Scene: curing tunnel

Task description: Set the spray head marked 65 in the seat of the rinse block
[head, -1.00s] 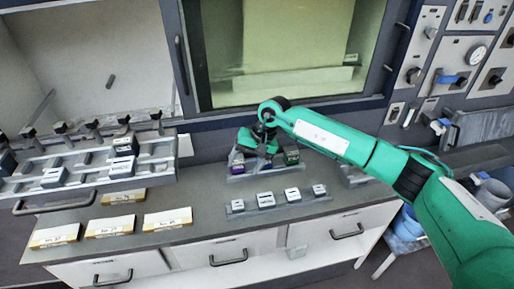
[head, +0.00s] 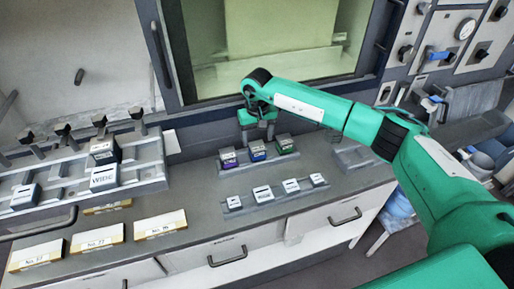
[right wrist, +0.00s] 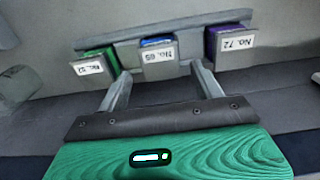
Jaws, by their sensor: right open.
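Three small spray heads stand in a grey holder (head: 262,160) on the bench: a purple one (head: 228,159), a blue one (head: 257,151) in the middle and a green one (head: 286,144). In the right wrist view the blue head's label (right wrist: 159,57) is upside down and seems to read 65; the purple head (right wrist: 230,40) reads No. 72. Which fixture is the rinse block I cannot tell. My left gripper is out of view.
A front rail (head: 275,202) holds several white-labelled pieces. An empty-looking grey block (head: 358,158) stands to the right. A stepped rack (head: 140,172) is on the left, with labelled cards (head: 97,238) before it. A tunnel window (head: 270,40) is behind.

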